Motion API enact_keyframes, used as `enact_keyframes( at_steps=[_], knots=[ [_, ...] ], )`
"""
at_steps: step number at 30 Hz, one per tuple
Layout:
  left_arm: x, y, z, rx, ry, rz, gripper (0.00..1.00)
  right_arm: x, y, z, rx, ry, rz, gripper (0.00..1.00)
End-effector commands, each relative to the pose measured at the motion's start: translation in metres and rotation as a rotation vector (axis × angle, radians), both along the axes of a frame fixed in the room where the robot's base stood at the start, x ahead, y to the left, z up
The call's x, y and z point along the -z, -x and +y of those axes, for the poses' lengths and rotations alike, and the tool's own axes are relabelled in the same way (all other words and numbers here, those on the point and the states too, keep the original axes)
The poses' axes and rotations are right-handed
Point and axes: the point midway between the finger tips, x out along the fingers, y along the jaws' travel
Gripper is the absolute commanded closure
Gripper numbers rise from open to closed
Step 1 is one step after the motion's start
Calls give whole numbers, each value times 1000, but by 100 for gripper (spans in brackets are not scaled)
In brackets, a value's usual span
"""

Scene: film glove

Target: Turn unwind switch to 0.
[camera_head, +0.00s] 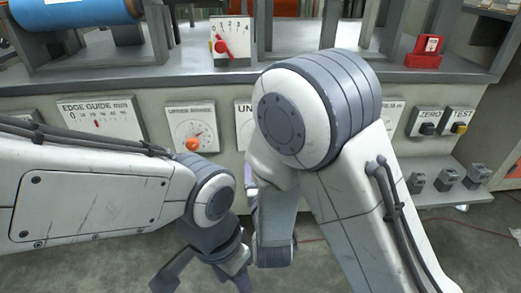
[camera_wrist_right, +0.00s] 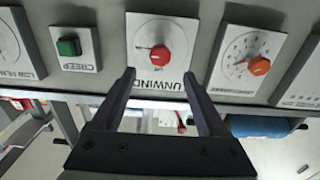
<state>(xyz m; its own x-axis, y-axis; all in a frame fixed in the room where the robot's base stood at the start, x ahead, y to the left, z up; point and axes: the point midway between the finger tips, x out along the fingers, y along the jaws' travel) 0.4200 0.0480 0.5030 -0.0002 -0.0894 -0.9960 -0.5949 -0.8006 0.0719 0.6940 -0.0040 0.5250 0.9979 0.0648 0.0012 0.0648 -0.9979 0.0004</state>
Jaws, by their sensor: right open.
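The unwind switch is a red round knob (camera_wrist_right: 159,55) on a white dial plate (camera_wrist_right: 142,27), whose "UNWIND" label is upside down in the right wrist view. The knob's setting is too small to read. My right gripper (camera_wrist_right: 159,77) is open, its two dark fingers on either side below the knob in that view, with nothing between the tips. In the head view the unwind plate (camera_head: 243,112) is mostly hidden behind my right arm, and the right gripper's fingers cannot be made out. My left gripper (camera_head: 203,276) hangs low at the bottom centre with its fingers apart, empty.
An orange knob on a neighbouring dial (camera_wrist_right: 259,65) sits close to the right of the unwind plate in the wrist view. A green button (camera_wrist_right: 69,46) is on its left. The head view shows an edge guide gauge (camera_head: 97,120) and zero and test buttons (camera_head: 428,128).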

Motion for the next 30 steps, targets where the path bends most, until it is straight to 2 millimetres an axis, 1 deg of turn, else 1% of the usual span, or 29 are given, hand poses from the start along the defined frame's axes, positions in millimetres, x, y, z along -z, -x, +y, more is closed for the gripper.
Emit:
enact_keyframes(
  at_steps=[5,12,15,18,21,29,30],
  knots=[
    [9,0,0,0,1,-1,50,0,-27,0,5,-4,-4,24],
    [25,0,0,0,0,0,50,1,-72,4,3,-3,-4,24],
    [30,0,0,0,0,0,50,1,-85,5,2,-3,-2,24],
    [33,0,0,0,0,0,50,0,-94,6,0,-2,0,24],
    [33,0,0,0,0,0,50,-1,-99,6,0,0,0,24],
    [33,0,0,0,0,0,50,-1,-100,6,-1,0,1,24],
    [33,0,0,0,0,0,50,-1,-100,6,-1,0,1,35]
  ],
)
